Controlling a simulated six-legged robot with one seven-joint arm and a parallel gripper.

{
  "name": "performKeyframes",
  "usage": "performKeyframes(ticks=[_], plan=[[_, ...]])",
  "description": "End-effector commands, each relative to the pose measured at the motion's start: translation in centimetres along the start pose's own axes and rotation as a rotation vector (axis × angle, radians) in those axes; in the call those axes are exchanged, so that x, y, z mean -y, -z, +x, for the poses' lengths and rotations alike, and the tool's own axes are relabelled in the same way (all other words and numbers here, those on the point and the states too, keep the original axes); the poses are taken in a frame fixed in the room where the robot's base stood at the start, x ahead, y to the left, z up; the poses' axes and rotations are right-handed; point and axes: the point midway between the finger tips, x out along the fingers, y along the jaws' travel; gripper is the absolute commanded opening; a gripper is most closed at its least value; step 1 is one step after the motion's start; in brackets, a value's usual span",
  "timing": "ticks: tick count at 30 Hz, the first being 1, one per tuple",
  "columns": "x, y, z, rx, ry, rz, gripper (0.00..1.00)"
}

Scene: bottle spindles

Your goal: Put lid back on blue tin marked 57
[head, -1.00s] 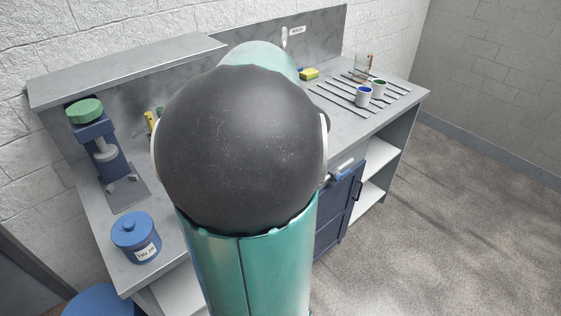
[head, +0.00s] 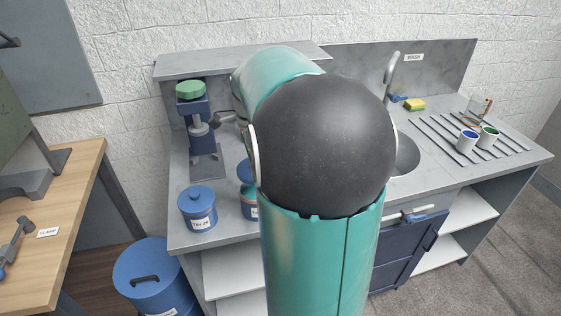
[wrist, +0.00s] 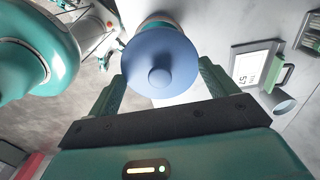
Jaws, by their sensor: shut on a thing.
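My gripper (wrist: 162,76) is shut on a round blue lid (wrist: 158,52) with a centre knob, seen from its knob side in the wrist view. Part of a round object (wrist: 156,20) shows behind the lid; I cannot tell whether they touch. A label reading 57 (wrist: 254,67) shows at right in the wrist view. In the head view, a lidded blue tin (head: 197,209) with a label too small to read surely stands at the counter's left front. Another blue tin (head: 246,190) is beside it, partly hidden by my arm. My gripper is hidden in the head view.
A blue press with a green top (head: 194,118) stands behind the tins. A sink (head: 404,155) and a rack with two cups (head: 468,141) are to the right. A wooden bench (head: 60,215) and a large lidded blue bin (head: 150,272) are at left.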

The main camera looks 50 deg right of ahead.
Motion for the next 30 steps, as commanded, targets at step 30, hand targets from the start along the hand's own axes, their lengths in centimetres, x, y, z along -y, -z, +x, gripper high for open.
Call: performKeyframes(ticks=[30], plan=[[0.2,-0.9,6.0,0.004,0.001,0.007,0.64]])
